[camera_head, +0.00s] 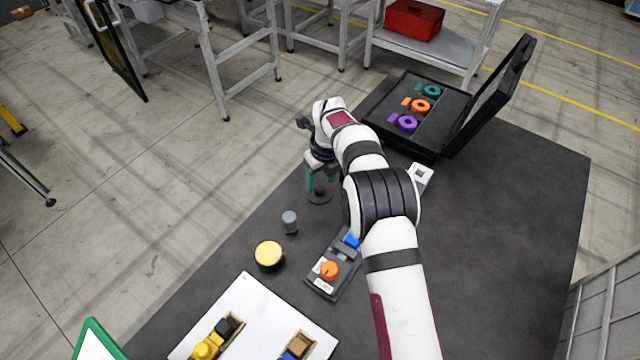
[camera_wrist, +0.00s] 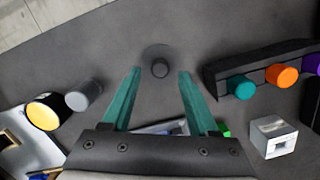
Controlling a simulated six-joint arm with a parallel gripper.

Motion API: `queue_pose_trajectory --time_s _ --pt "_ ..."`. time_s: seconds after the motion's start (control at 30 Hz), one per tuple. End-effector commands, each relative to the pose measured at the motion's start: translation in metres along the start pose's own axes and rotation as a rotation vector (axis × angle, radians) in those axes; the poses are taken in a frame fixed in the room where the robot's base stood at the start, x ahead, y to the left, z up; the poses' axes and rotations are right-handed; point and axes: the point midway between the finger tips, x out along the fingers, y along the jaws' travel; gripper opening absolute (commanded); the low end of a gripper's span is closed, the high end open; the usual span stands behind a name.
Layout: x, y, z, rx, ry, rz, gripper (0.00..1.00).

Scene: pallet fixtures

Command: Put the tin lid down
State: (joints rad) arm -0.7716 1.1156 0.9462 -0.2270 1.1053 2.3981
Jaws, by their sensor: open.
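The dark round lid with a knob in its middle (camera_wrist: 160,67) lies flat on the dark table. In the head view the lid (camera_head: 320,197) is below my gripper, partly hidden by the fingers. My gripper (camera_head: 319,183) points down over it. In the wrist view the two teal fingers of my gripper (camera_wrist: 160,73) are spread apart, one on each side of the knob, with gaps showing between. Nothing is held. I cannot tell how high the fingertips are above the lid's rim.
A grey cylinder (camera_head: 290,221) and a yellow-topped black button (camera_head: 268,255) stand nearby. A grey box with an orange knob (camera_head: 329,271), a white block (camera_head: 421,177) and an open black case (camera_head: 440,150) stand to the right. A white board (camera_head: 250,310) lies in front. The table's left edge is close.

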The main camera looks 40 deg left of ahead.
Motion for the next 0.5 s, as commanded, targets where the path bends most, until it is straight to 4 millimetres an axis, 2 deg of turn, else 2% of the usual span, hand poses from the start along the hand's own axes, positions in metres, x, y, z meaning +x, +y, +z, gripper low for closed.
queue_pose_trajectory --time_s 0.1,0.2,0.33,0.5 --pt "-0.037 0.000 0.001 0.000 -0.005 -0.002 0.60" --pt "-0.064 0.000 0.001 0.000 -0.003 -0.001 0.60" --pt "-0.087 0.000 0.000 -0.001 -0.001 -0.001 0.60" --pt "-0.097 0.000 0.000 0.000 0.000 0.001 0.60"
